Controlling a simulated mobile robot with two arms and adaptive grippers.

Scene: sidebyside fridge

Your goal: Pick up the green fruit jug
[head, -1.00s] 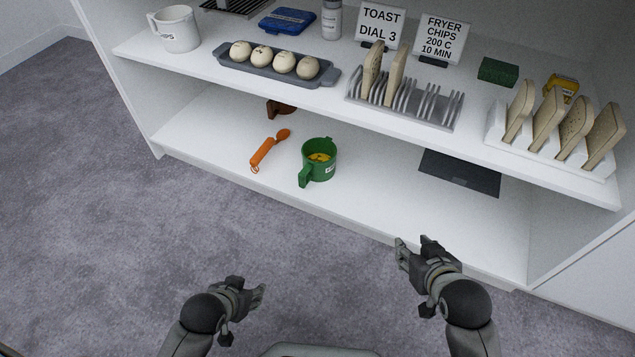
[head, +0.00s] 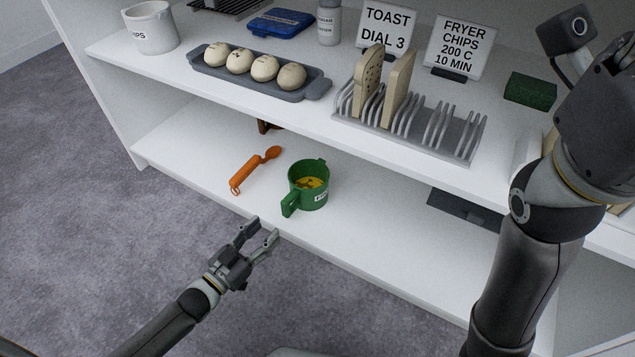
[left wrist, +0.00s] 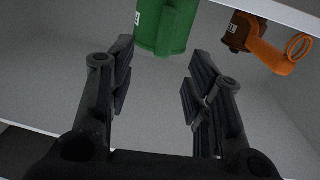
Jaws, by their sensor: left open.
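The green fruit jug (head: 308,186) stands upright on the lower shelf, with yellow contents inside and a label on its side. Its handle points toward the front left. My left gripper (head: 262,233) is open and empty in front of the shelf edge, a little short of the jug. In the left wrist view the jug (left wrist: 166,28) shows at the top, beyond and between the open fingers (left wrist: 158,85). In the head view my right arm is raised at the right. Its gripper is not clearly in view.
A dark flat item (head: 464,209) lies to the right. The upper shelf (head: 230,103) overhangs, holding an egg tray (head: 318,88) and toast rack (head: 455,150).

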